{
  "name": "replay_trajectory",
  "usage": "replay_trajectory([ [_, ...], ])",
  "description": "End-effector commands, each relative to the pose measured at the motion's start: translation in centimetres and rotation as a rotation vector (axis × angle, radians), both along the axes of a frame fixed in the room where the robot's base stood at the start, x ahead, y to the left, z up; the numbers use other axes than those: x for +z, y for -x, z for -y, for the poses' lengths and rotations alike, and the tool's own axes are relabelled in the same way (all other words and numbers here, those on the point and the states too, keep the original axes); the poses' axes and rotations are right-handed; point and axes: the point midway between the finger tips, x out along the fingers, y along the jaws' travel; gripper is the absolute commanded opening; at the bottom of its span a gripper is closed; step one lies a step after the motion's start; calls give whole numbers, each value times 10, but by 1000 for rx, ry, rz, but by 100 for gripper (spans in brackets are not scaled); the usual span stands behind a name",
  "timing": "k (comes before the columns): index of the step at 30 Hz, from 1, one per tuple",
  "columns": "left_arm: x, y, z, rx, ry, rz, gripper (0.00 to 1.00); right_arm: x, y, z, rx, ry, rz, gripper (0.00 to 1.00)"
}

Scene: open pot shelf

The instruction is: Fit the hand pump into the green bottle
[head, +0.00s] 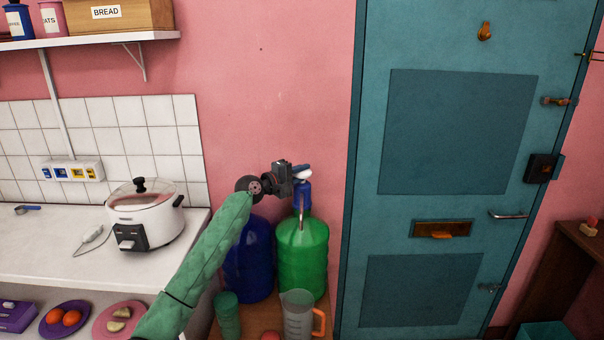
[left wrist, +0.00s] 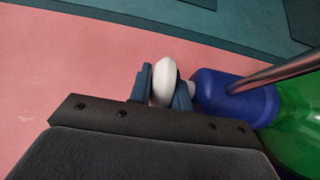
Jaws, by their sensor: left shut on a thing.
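The hand pump (head: 303,193) has a blue body, a white top and a thin metal spout. My left gripper (head: 294,176) is shut on its white top. In the left wrist view the white top (left wrist: 164,82) is between the fingers (left wrist: 163,92), with the blue body (left wrist: 238,97) and metal spout (left wrist: 285,71) beside it. The large green bottle (head: 303,260) stands upright; it also shows in the left wrist view (left wrist: 298,125). The pump is upright at the bottle's neck. The neck is hidden, so I cannot tell whether the pump is seated. My right gripper is not in view.
A blue bottle (head: 252,265) stands close left of the green one. A clear jug (head: 298,315) with an orange handle and a green container (head: 227,312) stand in front. A white cooker (head: 145,215) is on the left counter. The teal door (head: 455,130) is to the right.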

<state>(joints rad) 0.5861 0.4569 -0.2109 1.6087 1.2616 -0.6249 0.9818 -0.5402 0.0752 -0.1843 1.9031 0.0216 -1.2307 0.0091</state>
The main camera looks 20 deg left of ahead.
Motion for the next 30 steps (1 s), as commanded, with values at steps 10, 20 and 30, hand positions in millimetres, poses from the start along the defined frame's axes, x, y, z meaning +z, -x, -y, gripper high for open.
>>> replay_trajectory([
  [10, -1, 0, 0, 0, 1, 1, 0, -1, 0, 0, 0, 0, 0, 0],
  [20, -4, 0, 0, 0, 0, 1, 0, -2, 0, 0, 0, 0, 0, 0],
  [30, -6, 0, 0, 0, 0, 1, 37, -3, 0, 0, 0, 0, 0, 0],
])
